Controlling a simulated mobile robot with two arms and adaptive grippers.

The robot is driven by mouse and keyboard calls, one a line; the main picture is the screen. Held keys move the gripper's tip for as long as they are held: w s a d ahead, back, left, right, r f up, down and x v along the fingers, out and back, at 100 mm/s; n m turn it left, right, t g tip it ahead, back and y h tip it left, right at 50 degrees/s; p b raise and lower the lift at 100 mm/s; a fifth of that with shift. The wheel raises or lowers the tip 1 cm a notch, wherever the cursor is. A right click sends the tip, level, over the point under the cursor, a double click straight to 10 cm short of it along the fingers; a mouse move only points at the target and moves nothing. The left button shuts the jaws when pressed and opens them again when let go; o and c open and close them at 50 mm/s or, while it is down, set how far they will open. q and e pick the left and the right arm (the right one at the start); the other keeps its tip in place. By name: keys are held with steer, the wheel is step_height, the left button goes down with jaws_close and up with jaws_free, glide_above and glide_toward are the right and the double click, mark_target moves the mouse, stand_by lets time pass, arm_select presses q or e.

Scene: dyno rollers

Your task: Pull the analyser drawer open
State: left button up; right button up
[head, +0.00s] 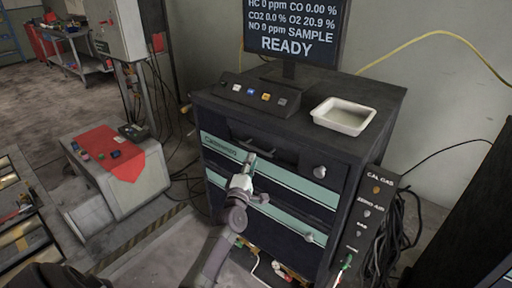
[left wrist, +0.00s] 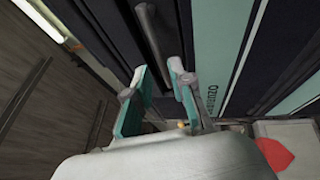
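The analyser is a dark cabinet (head: 327,148) with teal stripes. Its top drawer (head: 290,158) looks closed, flush with the front, and has a dark curved bar handle (head: 268,149). My left gripper (head: 250,158) is at the handle's left part, in front of the drawer face. In the left wrist view its two teal-and-grey fingers (left wrist: 158,72) stand apart, with the dark handle (left wrist: 154,35) running down toward the gap between them. I cannot tell whether the fingers touch the handle. My right gripper is not in view.
On the cabinet top are a button panel (head: 257,93), a white tray (head: 344,116) and a monitor reading READY (head: 296,30). A round knob (head: 320,172) is right of the handle. A gas panel (head: 367,215) with cables stands right. A grey box with red cloth (head: 123,160) is left.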

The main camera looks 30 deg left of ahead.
mark_target(256, 149)
arm_select(q)
steer(key=x, duration=0.6)
steer(key=shift+w+a, duration=0.15)
steer(key=shift+w, duration=0.15)
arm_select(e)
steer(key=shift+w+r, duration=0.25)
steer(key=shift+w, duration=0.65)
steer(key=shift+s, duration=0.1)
arm_select(q)
steer(key=shift+r, duration=0.1)
jaws_close()
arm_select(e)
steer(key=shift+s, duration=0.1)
